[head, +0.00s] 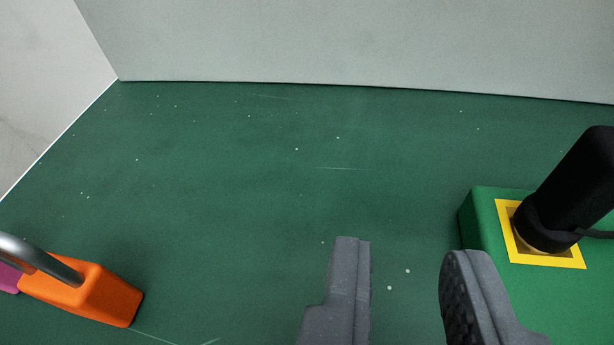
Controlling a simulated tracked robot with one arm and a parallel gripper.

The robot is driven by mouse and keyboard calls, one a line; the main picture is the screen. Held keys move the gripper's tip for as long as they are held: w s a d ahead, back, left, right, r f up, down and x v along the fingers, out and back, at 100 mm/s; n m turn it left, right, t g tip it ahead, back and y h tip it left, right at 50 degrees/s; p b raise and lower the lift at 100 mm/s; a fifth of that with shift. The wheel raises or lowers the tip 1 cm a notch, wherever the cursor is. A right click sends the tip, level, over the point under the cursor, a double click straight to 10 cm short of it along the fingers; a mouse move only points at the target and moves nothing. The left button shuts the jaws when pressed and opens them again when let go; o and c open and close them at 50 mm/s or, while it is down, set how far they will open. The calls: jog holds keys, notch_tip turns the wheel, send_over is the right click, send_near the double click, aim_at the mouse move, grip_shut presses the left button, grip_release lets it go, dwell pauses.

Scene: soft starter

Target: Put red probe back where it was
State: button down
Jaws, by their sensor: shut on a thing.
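The red probe does not show in this view. My gripper (405,290) is at the bottom, right of the middle, with its two grey fingers apart. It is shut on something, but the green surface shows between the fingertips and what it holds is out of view. A black probe (572,190) with a thick round handle leans to the upper right at the right edge. Its lower end is at a yellow-framed square (554,259) on top of a green block (483,215). The right fingertip shows just left of and below that yellow frame.
An orange padlock body (88,292) with a grey metal shackle (40,259) lies at the lower left. Part of a pink thing (9,278) shows behind it. The dark green surface (250,170) is clear in the middle, up to a grey wall (350,45) at the back.

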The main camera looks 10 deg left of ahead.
jog(key=w, duration=0.1)
jog(key=w+a, duration=0.1)
jog(key=w, duration=0.1)
jog(key=shift+w+a+f, duration=0.1)
jog(key=shift+a+f, duration=0.1)
jog(key=shift+a, duration=0.15)
jog(key=shift+f+b, duration=0.5)
jog(key=shift+f, duration=1.35)
jog(key=shift+r, duration=0.1)
jog(key=c, duration=1.3)
grip_release()
jog(key=p+v, duration=0.1)
jog(key=v, duration=1.1)
jog(key=shift+p, duration=0.3)
